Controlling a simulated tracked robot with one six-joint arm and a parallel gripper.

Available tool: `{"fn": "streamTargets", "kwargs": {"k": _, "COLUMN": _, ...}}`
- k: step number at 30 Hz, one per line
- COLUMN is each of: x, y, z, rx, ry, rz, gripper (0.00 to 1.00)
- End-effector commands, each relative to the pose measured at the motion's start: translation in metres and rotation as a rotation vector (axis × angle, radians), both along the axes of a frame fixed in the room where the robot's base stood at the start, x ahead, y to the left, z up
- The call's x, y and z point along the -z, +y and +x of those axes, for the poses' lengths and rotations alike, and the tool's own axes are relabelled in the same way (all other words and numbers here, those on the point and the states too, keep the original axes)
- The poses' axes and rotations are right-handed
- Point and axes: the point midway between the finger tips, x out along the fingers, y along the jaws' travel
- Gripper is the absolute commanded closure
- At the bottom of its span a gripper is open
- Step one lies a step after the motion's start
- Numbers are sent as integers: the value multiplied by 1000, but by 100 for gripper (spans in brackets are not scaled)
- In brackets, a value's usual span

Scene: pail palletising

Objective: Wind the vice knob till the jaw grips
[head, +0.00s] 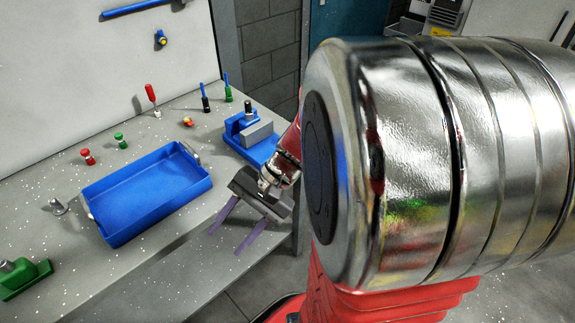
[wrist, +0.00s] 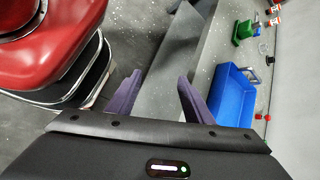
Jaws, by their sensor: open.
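A blue vice (head: 262,154) stands at the right end of the grey workbench in the head view. It has a grey jaw block (head: 257,133) and a dark upright knob (head: 249,108) on top. I cannot tell whether the jaw is pressed against anything. My gripper (head: 224,243) is open and empty, its two purple fingers spread over the bench's front edge, nearer the camera than the vice and apart from it. The fingers also show in the wrist view (wrist: 159,76), with nothing between them. The vice is not visible in the wrist view.
A blue tray (head: 150,196) sits left of the vice. Red and green knobs (head: 121,141), a red-handled tool (head: 152,97) and upright blue and green tools (head: 228,90) stand behind it. A green fixture (head: 24,276) is at lower left. My arm hides the right side.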

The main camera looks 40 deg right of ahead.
Motion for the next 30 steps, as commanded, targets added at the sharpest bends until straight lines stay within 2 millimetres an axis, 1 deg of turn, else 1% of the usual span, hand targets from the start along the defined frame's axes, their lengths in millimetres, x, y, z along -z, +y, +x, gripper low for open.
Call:
{"fn": "streamTargets", "kwargs": {"k": 1, "x": -4, "y": 5, "z": -3, "rx": -59, "ry": -25, "rz": -58, "gripper": 53}}
{"fn": "streamTargets", "kwargs": {"k": 3, "x": -8, "y": 9, "z": -9, "rx": -136, "ry": -54, "rz": -133, "gripper": 53}}
{"fn": "streamTargets", "kwargs": {"k": 8, "x": -19, "y": 14, "z": -18, "rx": -302, "ry": -134, "rz": -306, "gripper": 53}}
{"fn": "streamTargets", "kwargs": {"k": 12, "x": -32, "y": 16, "z": -22, "rx": -438, "ry": -221, "rz": -455, "gripper": 53}}
{"fn": "streamTargets", "kwargs": {"k": 17, "x": -52, "y": 17, "z": -23, "rx": -583, "ry": -335, "rz": -622, "gripper": 53}}
{"fn": "streamTargets", "kwargs": {"k": 24, "x": -89, "y": 19, "z": -21, "rx": -764, "ry": -531, "rz": -858, "gripper": 53}}
{"fn": "streamTargets", "kwargs": {"k": 27, "x": -102, "y": 20, "z": -20, "rx": -813, "ry": -595, "rz": -928, "gripper": 53}}
{"fn": "streamTargets", "kwargs": {"k": 30, "x": -111, "y": 21, "z": -19, "rx": -840, "ry": -636, "rz": -970, "gripper": 53}}
